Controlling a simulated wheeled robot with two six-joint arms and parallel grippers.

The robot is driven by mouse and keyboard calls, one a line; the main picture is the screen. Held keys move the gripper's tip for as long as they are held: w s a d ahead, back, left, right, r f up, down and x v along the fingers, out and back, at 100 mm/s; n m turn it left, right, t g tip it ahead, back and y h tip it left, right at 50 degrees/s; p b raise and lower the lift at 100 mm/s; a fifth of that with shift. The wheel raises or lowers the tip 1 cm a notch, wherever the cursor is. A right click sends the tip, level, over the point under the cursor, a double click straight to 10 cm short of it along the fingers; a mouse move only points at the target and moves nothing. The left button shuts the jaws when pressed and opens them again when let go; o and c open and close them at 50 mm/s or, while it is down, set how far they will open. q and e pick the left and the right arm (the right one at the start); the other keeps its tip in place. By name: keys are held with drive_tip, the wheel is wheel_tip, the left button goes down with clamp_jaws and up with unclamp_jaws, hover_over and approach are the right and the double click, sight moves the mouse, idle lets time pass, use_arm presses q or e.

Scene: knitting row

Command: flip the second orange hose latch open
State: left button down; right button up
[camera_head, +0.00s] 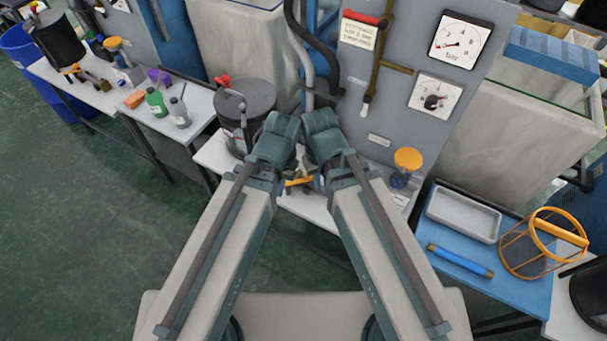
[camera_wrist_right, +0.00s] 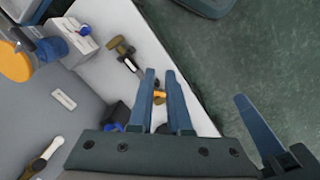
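An orange latch (camera_head: 298,182) shows partly between my two wrists on the white bench in the head view; the arms hide the rest. In the right wrist view an orange piece (camera_wrist_right: 158,96) shows between and beyond the fingers of my right gripper (camera_wrist_right: 161,72), which are apart. I cannot tell if they touch it. A brass and black hose fitting (camera_wrist_right: 124,50) lies on the bench beside them. Another orange latch (camera_head: 72,71) with brass fittings sits on the far left bench. My left gripper's fingers are hidden in the head view; a blue finger (camera_wrist_right: 258,125) shows at right in the wrist view.
A dark lidded pot (camera_head: 245,105) stands left of my wrists. A grey panel (camera_head: 385,90) with gauges and a red-handled lever (camera_head: 365,19) rises behind. An orange-topped blue container (camera_head: 408,160) stands on the right. A grey tray (camera_head: 463,214) and orange basket (camera_head: 520,255) stand further right.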

drive_tip(key=w+a+f+t+y+b, duration=0.1)
drive_tip(key=w+f+b, duration=0.2)
drive_tip(key=w, duration=0.3)
drive_tip(key=w+a+f+t+b, duration=0.1)
drive_tip(key=w+f+b, duration=0.2)
drive_tip(key=w, duration=0.4)
drive_tip(key=w+a+f+n+t+y+b, duration=0.1)
drive_tip(key=w+f+b, duration=0.3)
drive_tip(key=w, duration=0.2)
drive_tip(key=shift+w+a+f+y, duration=0.2)
drive_tip(key=shift+w+a+y, duration=0.1)
drive_tip(key=shift+a, duration=0.1)
clamp_jaws()
drive_tip(key=shift+w+t, duration=0.3)
drive_tip(key=shift+w, duration=0.2)
drive_tip(key=shift+f+b, duration=0.1)
drive_tip(key=shift+b, duration=0.2)
drive_tip(key=b+x, duration=1)
drive_tip(key=s, duration=0.1)
drive_tip(key=s+d, duration=0.1)
drive_tip(key=s, duration=0.1)
drive_tip(key=shift+s+d+f, duration=0.3)
drive_tip(key=shift+s, duration=0.05)
drive_tip(key=shift+s+d, duration=0.1)
drive_tip(key=shift+s, duration=0.1)
